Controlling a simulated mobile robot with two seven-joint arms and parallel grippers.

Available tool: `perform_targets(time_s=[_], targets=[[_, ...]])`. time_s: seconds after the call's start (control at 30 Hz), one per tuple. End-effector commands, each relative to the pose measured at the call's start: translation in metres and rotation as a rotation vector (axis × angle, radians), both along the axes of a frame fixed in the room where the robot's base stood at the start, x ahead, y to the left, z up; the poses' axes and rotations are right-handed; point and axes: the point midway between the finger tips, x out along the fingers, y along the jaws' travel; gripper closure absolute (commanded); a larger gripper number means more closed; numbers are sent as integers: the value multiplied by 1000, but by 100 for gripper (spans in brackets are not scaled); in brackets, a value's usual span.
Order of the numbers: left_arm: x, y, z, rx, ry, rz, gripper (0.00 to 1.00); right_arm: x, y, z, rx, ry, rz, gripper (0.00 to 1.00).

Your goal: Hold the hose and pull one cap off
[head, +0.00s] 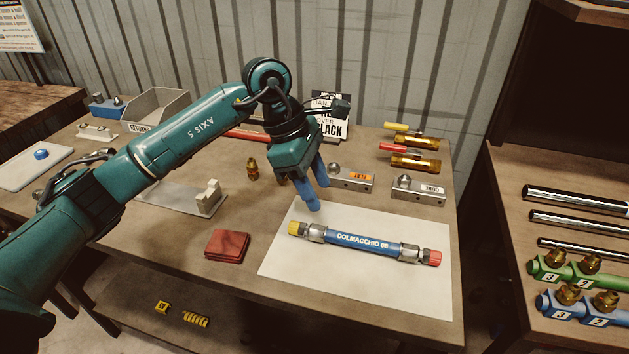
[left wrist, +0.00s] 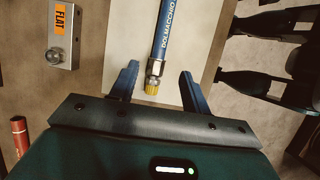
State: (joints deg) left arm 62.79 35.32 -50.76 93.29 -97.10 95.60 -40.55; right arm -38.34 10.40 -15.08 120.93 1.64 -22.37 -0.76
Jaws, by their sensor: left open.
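The blue hose (head: 362,242) lies on a white sheet (head: 350,290) on the bench, with metal fittings at both ends. A yellow cap (head: 294,229) is on its left end and a red cap (head: 433,258) on its right end. My left gripper (head: 319,197) is open, above and just behind the yellow-capped end. In the left wrist view, its blue fingers (left wrist: 158,90) stand apart, with the yellow cap (left wrist: 152,86) between them in the picture; the gap in height is hard to judge. The red cap is outside the wrist view. My right gripper is not in view.
A FLAT-labelled block (head: 350,178) and a CONE-labelled block (head: 418,190) stand behind the sheet. A folded red cloth (head: 228,245) lies to its left. Brass pieces with yellow (head: 416,141) and red handles lie at the back right. A grey bin (head: 155,108) stands back left.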

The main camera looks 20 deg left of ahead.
Motion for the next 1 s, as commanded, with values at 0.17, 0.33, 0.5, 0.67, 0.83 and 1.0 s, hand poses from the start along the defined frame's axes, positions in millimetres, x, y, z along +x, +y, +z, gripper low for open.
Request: perform_targets(time_s=[0.17, 0.33, 0.5, 0.67, 0.83, 1.0], targets=[[-2, -12, -29, -3, 7, -2, 53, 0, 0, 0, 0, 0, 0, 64], [-2, -25, -60, -3, 7, -1, 53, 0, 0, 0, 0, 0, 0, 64], [-1, -36, -85, -5, 6, 0, 53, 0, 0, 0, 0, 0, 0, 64], [-1, -42, -99, -5, 5, 0, 53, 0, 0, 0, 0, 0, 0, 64], [-1, -43, -104, -4, 4, 1, 53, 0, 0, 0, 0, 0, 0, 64], [-1, -43, -104, -4, 3, 0, 53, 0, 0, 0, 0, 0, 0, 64]])
